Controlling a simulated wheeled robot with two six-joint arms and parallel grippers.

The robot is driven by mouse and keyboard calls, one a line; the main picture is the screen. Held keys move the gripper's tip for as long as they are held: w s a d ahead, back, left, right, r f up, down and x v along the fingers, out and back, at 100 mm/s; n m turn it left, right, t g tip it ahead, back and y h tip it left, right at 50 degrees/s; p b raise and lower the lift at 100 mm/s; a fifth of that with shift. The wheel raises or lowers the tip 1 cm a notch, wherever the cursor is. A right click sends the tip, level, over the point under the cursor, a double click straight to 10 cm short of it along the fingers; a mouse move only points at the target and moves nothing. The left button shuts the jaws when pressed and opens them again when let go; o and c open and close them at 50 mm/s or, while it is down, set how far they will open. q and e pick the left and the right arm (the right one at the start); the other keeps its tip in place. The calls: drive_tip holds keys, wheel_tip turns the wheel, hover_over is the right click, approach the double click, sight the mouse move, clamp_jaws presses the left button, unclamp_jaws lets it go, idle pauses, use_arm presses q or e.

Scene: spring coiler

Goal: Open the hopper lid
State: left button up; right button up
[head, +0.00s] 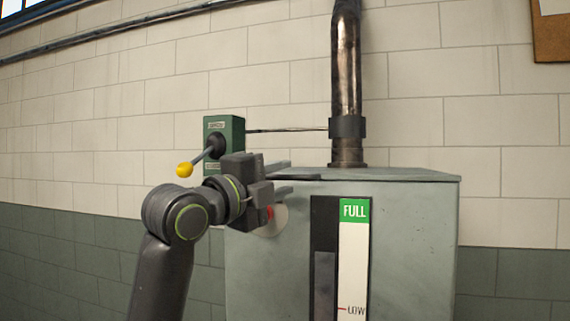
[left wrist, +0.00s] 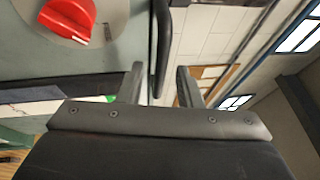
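The hopper (head: 415,240) is a grey-green metal box with a flat lid (head: 400,174) on top. The lid looks closed. A dark bar-like handle (head: 308,177) sticks out at the lid's left front. My left gripper (head: 284,178) is at this corner, level with the lid's edge. In the left wrist view its two fingers (left wrist: 159,86) are apart, with the dark handle (left wrist: 161,45) running between them. A gap shows on both sides of the handle, so it does not look gripped. My right gripper is in neither view.
A red knob (left wrist: 68,18) on a round plate sits on the hopper front, partly behind my gripper in the head view. A pipe (head: 346,80) rises behind the lid. A green switch box (head: 224,135) with a yellow-tipped lever (head: 185,169) is on the wall.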

use_arm(q)
drive_tip(key=shift+x, duration=0.8)
drive_tip(key=shift+c, duration=0.3)
clamp_jaws()
